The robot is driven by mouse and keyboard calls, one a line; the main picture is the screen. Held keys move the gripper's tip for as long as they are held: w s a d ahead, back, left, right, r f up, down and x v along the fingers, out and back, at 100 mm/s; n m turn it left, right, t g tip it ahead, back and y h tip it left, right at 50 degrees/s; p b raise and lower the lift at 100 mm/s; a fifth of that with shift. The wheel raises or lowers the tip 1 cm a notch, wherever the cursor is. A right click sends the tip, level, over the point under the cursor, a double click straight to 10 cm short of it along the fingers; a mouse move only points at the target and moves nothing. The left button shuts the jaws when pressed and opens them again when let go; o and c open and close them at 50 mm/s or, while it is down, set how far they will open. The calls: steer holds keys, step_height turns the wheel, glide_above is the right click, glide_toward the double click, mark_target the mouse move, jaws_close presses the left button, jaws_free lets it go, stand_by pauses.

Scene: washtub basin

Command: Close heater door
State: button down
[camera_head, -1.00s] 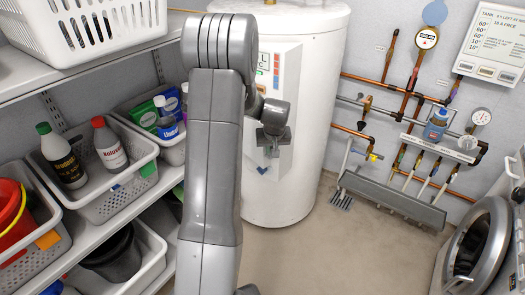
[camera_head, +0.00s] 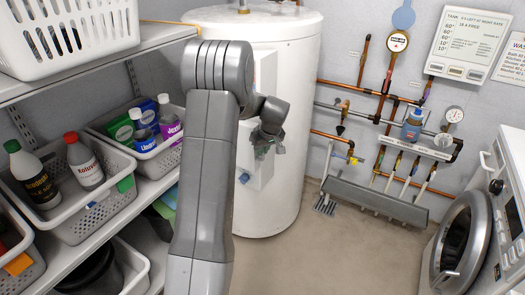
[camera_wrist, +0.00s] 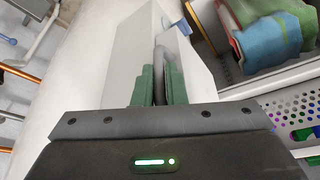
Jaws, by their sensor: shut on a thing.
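The white heater (camera_head: 285,120) is a tall round tank behind my arm in the head view. Its white box-shaped front part with the door (camera_head: 265,75) sticks out beside my arm, largely hidden by it. My gripper (camera_head: 262,152) is at the lower part of this front. In the wrist view, the white front part (camera_wrist: 135,65) stands ahead, and my gripper's green fingers (camera_wrist: 159,82) are shut on a grey handle (camera_wrist: 160,60). A small blue part (camera_wrist: 182,27) shows beyond it. How far the door stands open I cannot tell.
Shelves at left hold a white basket (camera_head: 75,45) and grey baskets with bottles (camera_head: 85,160). Pipes (camera_head: 395,120) and a grey trough (camera_head: 375,202) line the right wall. A front-loading washer (camera_head: 465,235) stands at right. The floor (camera_head: 330,255) between is clear.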

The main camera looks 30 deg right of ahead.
steer(key=shift+w+d+r, duration=0.1)
steer(key=shift+w+r, duration=0.1)
steer(key=shift+w, duration=0.05)
steer(key=c, duration=1.5)
jaws_free()
steer(key=shift+d+f, duration=0.1)
steer(key=v, duration=1.4)
steer(key=shift+s+p, duration=0.2)
steer(key=shift+p, duration=0.15)
steer(key=shift+f, duration=0.25)
steer(key=x, duration=1.3)
steer(key=shift+w+f+b, duration=0.25)
steer(key=shift+f+b, duration=0.05)
steer(key=shift+b, duration=0.05)
